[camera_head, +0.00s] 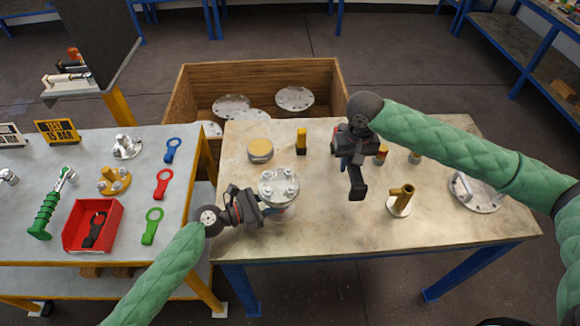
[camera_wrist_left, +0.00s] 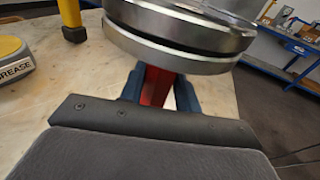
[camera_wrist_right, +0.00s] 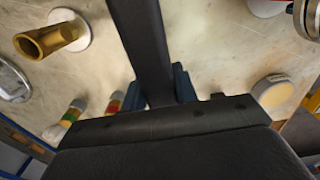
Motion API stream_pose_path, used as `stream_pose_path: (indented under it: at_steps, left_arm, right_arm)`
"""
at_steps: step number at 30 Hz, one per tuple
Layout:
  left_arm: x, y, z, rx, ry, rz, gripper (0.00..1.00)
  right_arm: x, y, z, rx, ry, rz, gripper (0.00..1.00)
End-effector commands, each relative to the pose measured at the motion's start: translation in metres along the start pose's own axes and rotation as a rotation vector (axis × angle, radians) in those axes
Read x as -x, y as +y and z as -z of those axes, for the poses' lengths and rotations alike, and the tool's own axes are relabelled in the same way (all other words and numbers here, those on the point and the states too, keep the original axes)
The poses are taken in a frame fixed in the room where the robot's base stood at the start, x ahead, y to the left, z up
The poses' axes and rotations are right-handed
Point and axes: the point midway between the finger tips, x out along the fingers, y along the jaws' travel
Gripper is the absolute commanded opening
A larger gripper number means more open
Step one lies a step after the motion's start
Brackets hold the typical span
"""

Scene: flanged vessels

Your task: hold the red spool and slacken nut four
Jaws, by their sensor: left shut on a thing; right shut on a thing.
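The red spool (camera_wrist_left: 157,86) stands on the right-hand table with a round grey steel flange (camera_head: 279,185) on top. Several bolts and nuts show on the flange; no numbers are readable, so I cannot tell which is nut four. My left gripper (camera_head: 262,203) is shut on the red body just under the flange, and its blue fingers flank the red part in the left wrist view (camera_wrist_left: 160,88). My right gripper (camera_head: 346,158) is shut on a black tool (camera_head: 357,183), to the right of the flange and apart from it. The tool also shows as a dark bar in the right wrist view (camera_wrist_right: 142,40).
A grease tin (camera_head: 260,149) and a yellow-black item (camera_head: 301,141) stand behind the flange. A brass part (camera_head: 401,200) and a handled plate (camera_head: 476,192) are at right. A wooden crate (camera_head: 186,92) holds steel discs. The left table carries wrenches and a red bin (camera_head: 75,238).

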Motion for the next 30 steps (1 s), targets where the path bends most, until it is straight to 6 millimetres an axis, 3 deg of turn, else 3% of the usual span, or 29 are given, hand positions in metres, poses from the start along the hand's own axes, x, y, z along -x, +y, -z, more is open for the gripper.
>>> stream_pose_path:
  at_steps: [8,12,18,24,30]
  left_arm:
    - [0.000,0.000,-0.001,0.000,-0.001,-0.001,0.14]
    - [0.000,0.001,-0.001,0.000,-0.001,-0.001,0.14]
    - [0.000,0.001,-0.001,0.000,-0.001,-0.001,0.14]
    - [0.000,0.000,-0.001,0.000,-0.001,-0.001,0.14]
    - [0.000,0.000,-0.001,0.000,-0.001,0.000,0.14]
  right_arm:
    - [0.031,-0.067,-0.031,0.102,-0.005,0.022,0.02]
    - [0.052,-0.108,-0.059,0.178,-0.008,0.026,0.02]
    - [0.081,-0.154,-0.102,0.287,-0.006,0.019,0.01]
    - [0.100,-0.178,-0.133,0.362,-0.001,0.005,0.02]
    - [0.104,-0.184,-0.144,0.386,0.001,-0.003,0.02]
